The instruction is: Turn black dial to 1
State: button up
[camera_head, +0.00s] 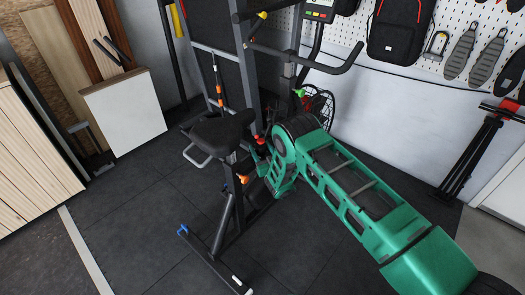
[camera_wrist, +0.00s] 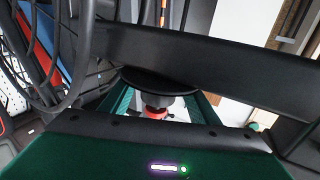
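The black dial cannot be picked out for certain. In the wrist view a dark round disc (camera_wrist: 160,80) sits at the middle under a thick black bar, with a red part (camera_wrist: 155,101) below it. I cannot tell whether this disc is the dial. No 1 mark is readable. In the head view my green arm reaches from the lower right to the exercise bike, and its end is beside the bike's frame, right of the black saddle (camera_head: 220,133).
A red knob (camera_head: 261,139) and an orange knob (camera_head: 243,180) are on the bike. A console (camera_head: 321,10) and handlebar (camera_head: 340,66) are above my arm. A spoked wheel (camera_head: 321,103) stands behind it. Dark floor (camera_head: 135,225) is clear at left.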

jog(key=c, duration=0.8)
jog(key=shift+d, duration=0.25)
jog(key=shift+a, duration=0.15)
jog(key=shift+n+g+y, duration=0.3)
jog(key=shift+n+y, duration=0.1)
jog(key=shift+y, duration=0.2)
jog(key=shift+a+n+g+y, duration=0.1)
jog(key=shift+n+g+y, duration=0.65)
jog(key=shift+y, duration=0.25)
jog(key=n+g+y, duration=0.3)
jog(key=g+y, duration=0.1)
jog(key=shift+n, duration=0.35)
jog(key=shift+w+n+g+y, duration=0.1)
jog(key=shift+n+g+y, duration=0.9)
jog(key=shift+n+g, duration=0.85)
jog(key=shift+g, duration=0.6)
